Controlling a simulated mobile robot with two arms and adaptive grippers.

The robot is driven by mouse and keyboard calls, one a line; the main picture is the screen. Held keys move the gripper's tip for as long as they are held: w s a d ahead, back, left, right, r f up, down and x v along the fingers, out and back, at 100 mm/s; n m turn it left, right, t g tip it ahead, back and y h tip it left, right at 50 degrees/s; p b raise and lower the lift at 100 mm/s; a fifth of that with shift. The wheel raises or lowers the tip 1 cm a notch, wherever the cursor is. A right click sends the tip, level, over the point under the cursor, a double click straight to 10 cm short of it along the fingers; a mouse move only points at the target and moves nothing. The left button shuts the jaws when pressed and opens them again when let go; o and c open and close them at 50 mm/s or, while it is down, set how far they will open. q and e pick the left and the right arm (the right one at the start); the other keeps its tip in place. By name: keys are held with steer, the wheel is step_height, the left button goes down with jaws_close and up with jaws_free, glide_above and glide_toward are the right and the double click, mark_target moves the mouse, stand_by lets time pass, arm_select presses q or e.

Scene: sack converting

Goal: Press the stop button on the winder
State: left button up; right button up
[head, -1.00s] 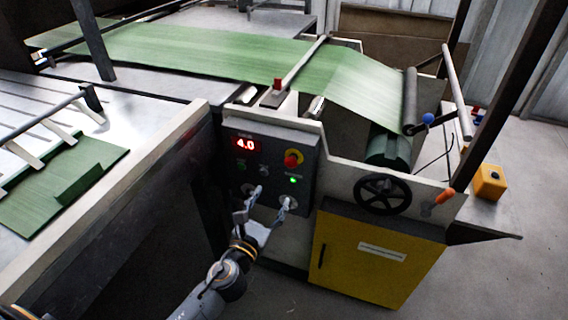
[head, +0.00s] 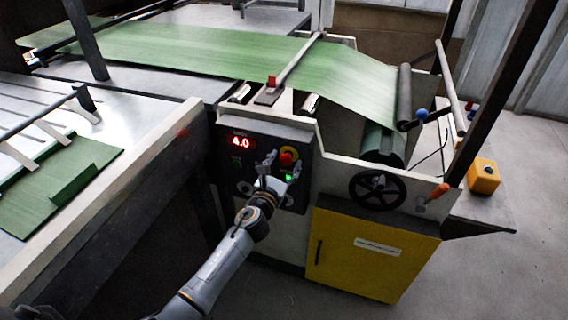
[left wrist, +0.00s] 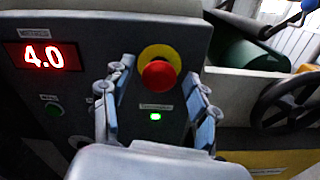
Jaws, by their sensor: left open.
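The winder's dark control panel (head: 226,168) has a red mushroom stop button (head: 287,158) on a yellow disc. In the left wrist view the red button (left wrist: 158,75) shows at upper middle, above a small lit green lamp (left wrist: 155,116). The red display (head: 241,142) reads 4.0. My left gripper (head: 282,166) is open and empty in front of the panel. In the left wrist view its fingers (left wrist: 157,88) stand apart on either side of the button and lamp. I cannot tell whether they touch the panel. My right gripper is not in view.
A black handwheel (head: 380,191) and an orange-tipped lever (head: 437,192) are right of the panel. A yellow cabinet (head: 372,252) stands below. A yellow box with a dark button (head: 484,177) sits at far right. Green sheet (head: 200,48) runs across the machine top.

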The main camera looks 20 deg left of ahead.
arm_select(q)
jaws_close()
steer(key=shift+w, duration=0.45)
steer(key=shift+r, duration=0.15)
steer(key=shift+c, duration=2.4)
jaws_free()
steer(key=o, duration=0.5)
steer(key=shift+w, duration=0.1)
steer(key=s, duration=1.2)
steer(key=shift+a, duration=0.2)
